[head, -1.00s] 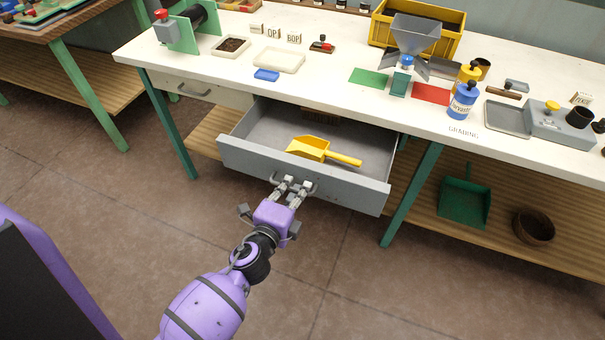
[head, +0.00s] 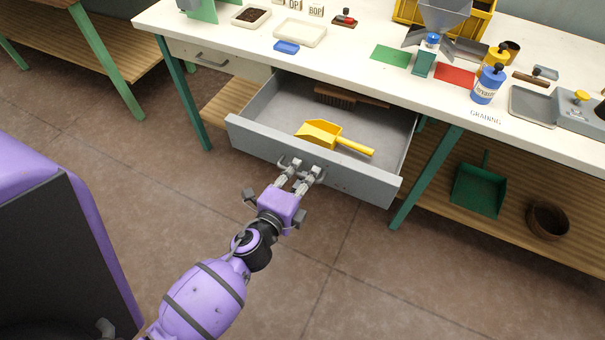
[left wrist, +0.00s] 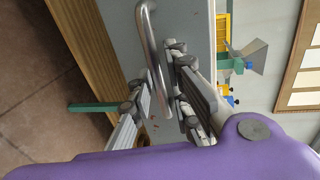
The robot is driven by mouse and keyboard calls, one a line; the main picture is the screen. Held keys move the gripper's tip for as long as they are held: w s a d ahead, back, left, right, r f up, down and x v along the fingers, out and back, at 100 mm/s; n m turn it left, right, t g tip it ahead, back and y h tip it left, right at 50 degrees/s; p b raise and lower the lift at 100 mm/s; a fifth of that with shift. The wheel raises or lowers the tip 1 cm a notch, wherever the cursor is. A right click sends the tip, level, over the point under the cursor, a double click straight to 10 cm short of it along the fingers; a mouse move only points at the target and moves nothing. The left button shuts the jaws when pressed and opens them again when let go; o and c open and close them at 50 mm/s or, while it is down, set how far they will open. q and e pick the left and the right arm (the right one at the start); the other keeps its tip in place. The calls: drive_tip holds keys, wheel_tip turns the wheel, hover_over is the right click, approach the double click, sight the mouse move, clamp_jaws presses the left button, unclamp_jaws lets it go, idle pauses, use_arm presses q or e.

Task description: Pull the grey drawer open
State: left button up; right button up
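The grey drawer (head: 300,160) stands well open below the white workbench, with its front panel facing me. A yellow scoop (head: 322,134) and a brown brush (head: 335,97) lie inside it. My left gripper (head: 302,168) is at the middle of the drawer front. In the left wrist view the curved metal handle (left wrist: 152,45) runs between the fingers of that gripper (left wrist: 155,78). The fingers are spread, with a gap beside the bar, and do not look clamped on it. My right gripper is not in view.
The workbench top (head: 345,57) holds a hopper (head: 443,15), a blue bottle (head: 488,84) and trays. A second, closed drawer (head: 215,62) is to the left. A green dustpan (head: 479,190) and a brown pot (head: 547,220) are on the lower shelf. The floor before the drawer is clear.

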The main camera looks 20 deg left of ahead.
use_arm(q)
drive_tip(key=shift+s, duration=0.1)
drive_tip(key=v, duration=1.2)
